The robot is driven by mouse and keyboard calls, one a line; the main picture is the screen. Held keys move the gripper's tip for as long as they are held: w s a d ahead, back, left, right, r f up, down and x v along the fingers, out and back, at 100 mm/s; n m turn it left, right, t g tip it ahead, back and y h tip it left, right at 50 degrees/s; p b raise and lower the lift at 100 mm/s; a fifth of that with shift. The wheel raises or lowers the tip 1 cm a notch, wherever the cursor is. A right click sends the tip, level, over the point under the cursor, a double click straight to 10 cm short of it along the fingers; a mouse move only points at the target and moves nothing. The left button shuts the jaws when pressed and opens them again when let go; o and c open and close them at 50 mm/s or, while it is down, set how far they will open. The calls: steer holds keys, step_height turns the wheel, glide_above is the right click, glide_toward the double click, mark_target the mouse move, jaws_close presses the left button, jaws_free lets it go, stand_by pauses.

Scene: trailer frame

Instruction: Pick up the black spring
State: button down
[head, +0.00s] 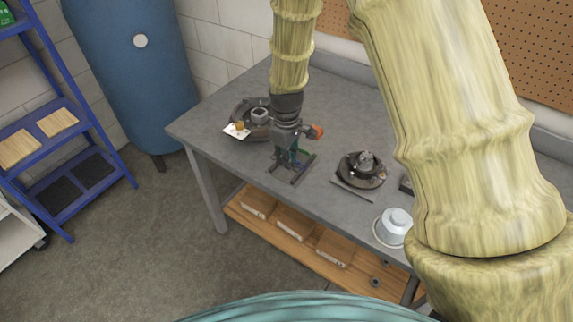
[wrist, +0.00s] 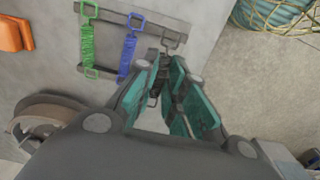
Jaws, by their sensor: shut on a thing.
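In the wrist view the black spring (wrist: 164,56) is between the fingertips of my gripper (wrist: 162,78). The fingers are closed on it and hide most of its length; a thin dark hook shows at its upper end. That end is close to the grey rack (wrist: 108,16), and I cannot tell if it touches. A green spring (wrist: 87,42) and a blue spring (wrist: 127,56) span the rack to the left of my fingers. In the head view my gripper (head: 288,150) is low over the rack (head: 301,172) on the workbench, and the black spring cannot be made out there.
The grey workbench (head: 225,150) carries a brake drum (head: 245,128) to the left, a hub assembly (head: 362,168) to the right and a white lidded container (head: 395,222) near the front edge. An orange object (head: 317,131) is close behind my gripper.

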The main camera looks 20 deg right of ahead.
steer(key=s+a+r, duration=0.2)
steer(key=s, duration=0.5)
steer(key=s+a+r, duration=0.3)
steer(key=s, duration=0.5)
steer(key=shift+a, duration=0.25)
steer(key=shift+f+b, duration=0.1)
steer(key=shift+b, duration=0.2)
